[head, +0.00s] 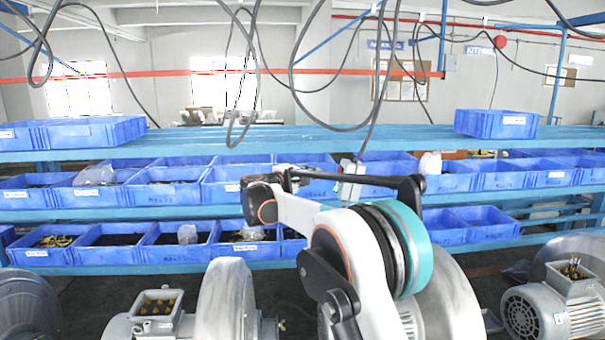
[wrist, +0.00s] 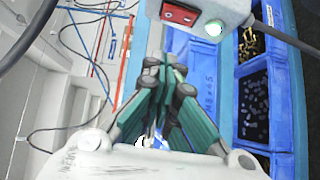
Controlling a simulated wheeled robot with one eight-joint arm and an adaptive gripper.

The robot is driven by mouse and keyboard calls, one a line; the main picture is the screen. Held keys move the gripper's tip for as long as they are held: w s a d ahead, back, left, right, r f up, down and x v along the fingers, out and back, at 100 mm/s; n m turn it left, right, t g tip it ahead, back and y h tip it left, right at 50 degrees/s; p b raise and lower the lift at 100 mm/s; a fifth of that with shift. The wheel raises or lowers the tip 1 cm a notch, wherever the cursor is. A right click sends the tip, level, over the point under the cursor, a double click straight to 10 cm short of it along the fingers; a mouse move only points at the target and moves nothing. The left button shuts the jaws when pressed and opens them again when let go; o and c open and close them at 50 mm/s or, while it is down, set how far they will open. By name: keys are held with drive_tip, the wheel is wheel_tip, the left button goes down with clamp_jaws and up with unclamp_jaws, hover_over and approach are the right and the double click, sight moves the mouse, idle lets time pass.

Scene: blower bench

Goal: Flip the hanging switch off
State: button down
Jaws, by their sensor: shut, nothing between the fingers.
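In the head view the box (head: 350,181) hangs from a cable in front of the blue bins, partly hidden by my arm. My gripper (wrist: 165,62) is shut and empty, its green and grey fingers together just below the red rocker. A small gap appears between them; contact cannot be confirmed. The fingertips are not clear in the head view.
A blue rack (head: 300,138) with several blue bins stands behind the switch. Loose black cables (head: 250,75) hang overhead. Grey blowers (head: 225,300) stand in front, left and right. In the wrist view, bins of small parts (wrist: 255,100) lie right of my gripper.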

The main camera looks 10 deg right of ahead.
sight(339, 174)
drive_tip(key=w+d+p, duration=0.1)
drive_tip(key=w+d, duration=0.1)
drive_tip(key=d, duration=0.4)
drive_tip(key=shift+f, duration=0.2)
drive_tip(key=shift+s, duration=0.1)
drive_tip(key=shift+d+r, duration=0.15)
drive_tip(key=shift+d, duration=0.15)
